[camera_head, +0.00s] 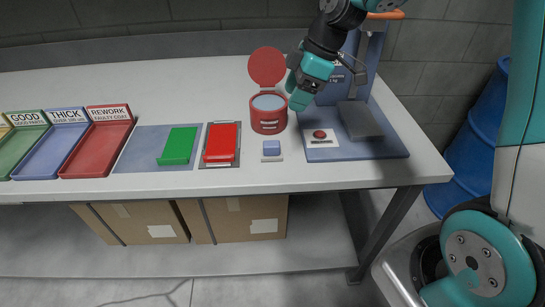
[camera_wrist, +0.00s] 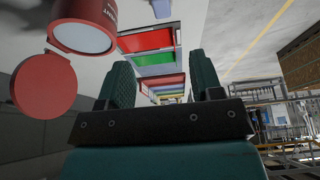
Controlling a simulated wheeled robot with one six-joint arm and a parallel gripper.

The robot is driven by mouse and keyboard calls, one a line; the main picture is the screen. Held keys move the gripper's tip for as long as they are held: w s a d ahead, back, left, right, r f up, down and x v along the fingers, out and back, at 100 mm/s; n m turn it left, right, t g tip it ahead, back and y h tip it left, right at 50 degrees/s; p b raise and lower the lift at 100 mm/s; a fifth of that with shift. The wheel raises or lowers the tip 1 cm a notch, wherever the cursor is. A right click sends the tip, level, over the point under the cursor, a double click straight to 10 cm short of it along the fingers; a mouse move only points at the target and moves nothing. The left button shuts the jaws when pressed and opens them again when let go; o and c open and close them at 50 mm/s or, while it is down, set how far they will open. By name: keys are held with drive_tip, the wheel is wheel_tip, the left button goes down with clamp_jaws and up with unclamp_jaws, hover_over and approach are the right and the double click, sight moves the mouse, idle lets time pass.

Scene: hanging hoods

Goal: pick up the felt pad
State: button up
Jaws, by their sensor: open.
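A small blue block (camera_head: 271,147) lies on a pale plate near the front edge of the bench; it may be the felt pad, but I cannot confirm this. A blue piece on a pale plate also shows at the top of the wrist view (camera_wrist: 162,8). My gripper (camera_head: 300,97) is above the bench, just right of the red canister and behind the blue block, apart from it. In the wrist view its two dark teal fingers (camera_wrist: 160,82) stand apart with nothing between them.
An open red canister (camera_head: 268,125) with a raised round lid (camera_head: 266,67) stands beside my gripper. A blue press stand (camera_head: 374,148) with a red button (camera_head: 320,134) is at right. Red (camera_head: 221,143) and green (camera_head: 178,146) blocks and labelled trays (camera_head: 97,150) lie left.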

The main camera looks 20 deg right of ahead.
approach(272, 143)
drive_tip(key=x, duration=0.5)
drive_tip(key=shift+w+a+r, duration=0.1)
drive_tip(key=shift+w+a, duration=0.05)
drive_tip(key=shift+w, duration=0.05)
drive_tip(key=shift+p+x, duration=0.75)
drive_tip(key=shift+x, duration=1.9)
drive_tip(key=shift+s, duration=0.15)
drive_tip(key=c, duration=1)
wheel_tip(272, 143, up, 20)
drive_tip(key=shift+b, duration=0.3)
